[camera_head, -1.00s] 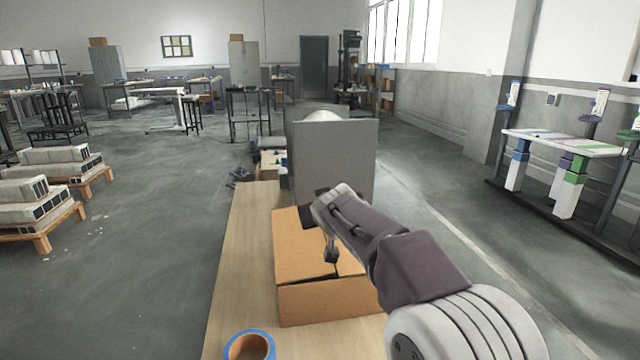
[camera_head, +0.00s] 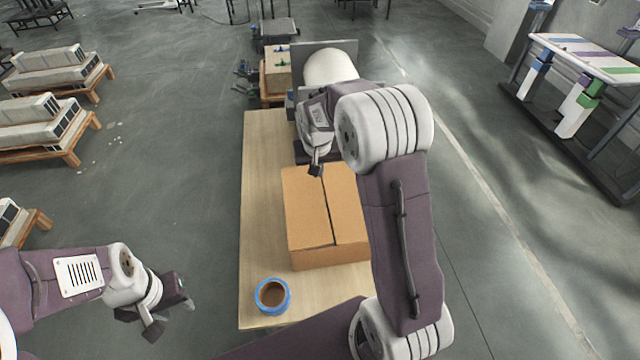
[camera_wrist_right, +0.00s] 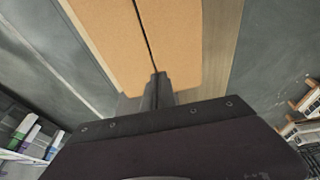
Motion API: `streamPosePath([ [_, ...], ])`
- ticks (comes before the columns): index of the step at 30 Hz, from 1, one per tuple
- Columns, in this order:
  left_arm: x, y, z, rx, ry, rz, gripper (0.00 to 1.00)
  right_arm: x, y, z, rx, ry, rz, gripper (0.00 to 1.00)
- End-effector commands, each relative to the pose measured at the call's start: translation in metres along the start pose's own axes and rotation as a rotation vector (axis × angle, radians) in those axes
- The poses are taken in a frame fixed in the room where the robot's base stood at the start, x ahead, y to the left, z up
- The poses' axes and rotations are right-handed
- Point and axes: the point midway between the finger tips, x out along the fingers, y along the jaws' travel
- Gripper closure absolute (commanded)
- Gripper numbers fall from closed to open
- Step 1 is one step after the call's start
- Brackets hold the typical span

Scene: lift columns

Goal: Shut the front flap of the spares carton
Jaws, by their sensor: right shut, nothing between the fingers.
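The spares carton (camera_head: 308,215) is a brown cardboard box on the wooden table. In the head view two top panels lie about flat and meet along a dark seam. No flap stands up that I can see; my right arm hides the carton's right side. My right gripper (camera_head: 316,169) is shut and empty, over the carton's far edge; contact cannot be told. In the right wrist view its shut fingers (camera_wrist_right: 158,88) point along the seam between the carton's panels (camera_wrist_right: 175,45). My left gripper (camera_head: 171,317) is open and empty, left of the table, away from the carton.
A blue tape roll (camera_head: 273,295) sits on the table (camera_head: 262,180) near its front edge. A grey panel (camera_head: 370,60) and a white rounded object (camera_head: 330,66) are beyond the carton. The table strip left of the carton is clear. Pallets (camera_head: 60,145) stand at far left.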

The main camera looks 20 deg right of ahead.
Motion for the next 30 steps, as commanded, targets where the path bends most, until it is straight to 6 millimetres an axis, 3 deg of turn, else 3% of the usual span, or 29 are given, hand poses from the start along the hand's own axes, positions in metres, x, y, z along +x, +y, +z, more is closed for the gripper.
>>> streamPosePath([
  [12,0.004,0.0,0.0,0.0,0.001,0.0,0.63,0.086,0.001,0.001,0.001,-0.003,0.001,1.0],
  [18,0.005,0.0,0.0,0.0,0.001,0.0,0.63,0.118,0.002,0.007,0.0,-0.001,0.0,1.0],
  [24,0.005,0.0,0.0,0.0,0.001,0.0,0.63,0.132,0.004,0.011,0.0,0.001,0.0,1.0],
  [30,0.006,0.0,0.0,0.0,0.001,0.0,0.63,0.133,0.004,0.011,0.0,0.002,0.0,1.0],
])
